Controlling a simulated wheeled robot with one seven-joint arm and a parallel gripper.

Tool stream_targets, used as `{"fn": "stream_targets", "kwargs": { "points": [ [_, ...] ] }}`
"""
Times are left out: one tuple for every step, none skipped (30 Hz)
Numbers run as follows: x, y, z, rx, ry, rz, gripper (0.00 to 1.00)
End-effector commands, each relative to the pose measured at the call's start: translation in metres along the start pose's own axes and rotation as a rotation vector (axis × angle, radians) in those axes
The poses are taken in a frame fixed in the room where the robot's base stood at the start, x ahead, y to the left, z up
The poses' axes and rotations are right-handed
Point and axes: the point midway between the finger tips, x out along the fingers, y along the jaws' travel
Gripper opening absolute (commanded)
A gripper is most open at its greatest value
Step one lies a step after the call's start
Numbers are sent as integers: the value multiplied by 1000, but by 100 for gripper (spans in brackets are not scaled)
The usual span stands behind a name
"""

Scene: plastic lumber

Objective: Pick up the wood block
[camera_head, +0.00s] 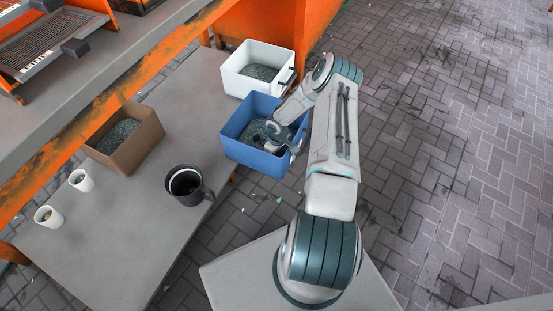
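I cannot make out a wood block in the head view. My gripper (272,143) is at the end of my arm, down inside the blue bin (264,162). The bin holds dark grey-green granules. The gripper's fingers are too small and too dark against the granules to tell whether they are open or shut, or whether anything is between them. My wrist and forearm cover the right side of the bin, so part of its inside is hidden.
A black mug (188,188) and two white cups (81,181) (48,217) are there too. An orange-framed bench (110,60) rises at upper left. Paved floor at right is clear.

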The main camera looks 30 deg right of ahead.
Motion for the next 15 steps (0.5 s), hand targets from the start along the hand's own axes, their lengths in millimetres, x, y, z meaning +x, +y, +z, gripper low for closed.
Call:
{"fn": "stream_targets", "kwargs": {
  "points": [
    [-1,0,0,0,0,0,80],
    [-1,0,0,0,0,0,80],
    [-1,0,0,0,0,0,80],
    [-1,0,0,0,0,0,80],
    [-1,0,0,0,0,0,72],
    [-1,0,0,0,0,0,61],
    [-1,0,0,0,0,0,52],
    [-1,0,0,0,0,0,44],
    [-1,0,0,0,0,0,33],
    [-1,0,0,0,0,0,32],
    [-1,0,0,0,0,0,32],
    [-1,0,0,0,0,0,32],
    [-1,0,0,0,0,0,32],
    [-1,0,0,0,0,0,32],
    [-1,0,0,0,0,0,32]
  ]
}}
